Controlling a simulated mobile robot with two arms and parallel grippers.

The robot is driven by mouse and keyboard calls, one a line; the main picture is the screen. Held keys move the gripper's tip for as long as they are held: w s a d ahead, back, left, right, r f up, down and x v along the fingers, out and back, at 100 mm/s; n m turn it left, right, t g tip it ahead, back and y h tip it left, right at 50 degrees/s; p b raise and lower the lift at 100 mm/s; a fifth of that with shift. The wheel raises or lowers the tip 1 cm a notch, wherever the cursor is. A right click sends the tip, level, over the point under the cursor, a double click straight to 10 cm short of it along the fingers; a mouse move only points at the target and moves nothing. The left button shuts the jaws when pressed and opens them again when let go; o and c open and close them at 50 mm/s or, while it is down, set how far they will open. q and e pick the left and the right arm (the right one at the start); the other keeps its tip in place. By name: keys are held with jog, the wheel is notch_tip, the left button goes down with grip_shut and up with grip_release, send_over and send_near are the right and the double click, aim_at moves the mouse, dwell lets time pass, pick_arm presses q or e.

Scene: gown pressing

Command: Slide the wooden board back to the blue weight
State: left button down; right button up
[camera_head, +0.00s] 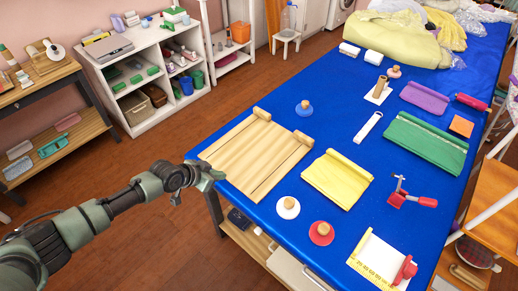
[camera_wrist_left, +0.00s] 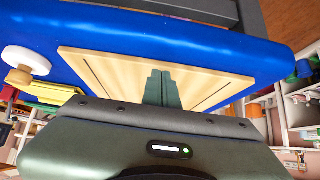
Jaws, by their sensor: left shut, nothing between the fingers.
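In the left wrist view the shut fingers (camera_wrist_left: 162,88) show in front of the board (camera_wrist_left: 110,70). My right gripper is not in view.
A yellow padded board (camera_head: 337,178), a white weight (camera_head: 288,207) and a red weight (camera_head: 321,233) are to the right and front. A white strap tool (camera_head: 369,126) lies right of the blue weight. The blue cloth (camera_head: 335,90) behind the blue weight is bare.

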aim_at(233, 171)
pick_arm(q)
jog(key=shift+f, duration=0.1)
dwell(0.5)
jog(key=shift+f+b, duration=0.85)
jog(key=shift+r, duration=0.1)
jog(key=shift+w+d, duration=0.1)
jog(key=shift+w+d+b, duration=0.6)
jog(key=shift+w, duration=0.2)
jog(key=shift+w+d+b, duration=0.6)
jog(key=shift+w, duration=0.2)
jog(key=shift+w+d+r, duration=0.1)
jog(key=shift+w+d, duration=0.15)
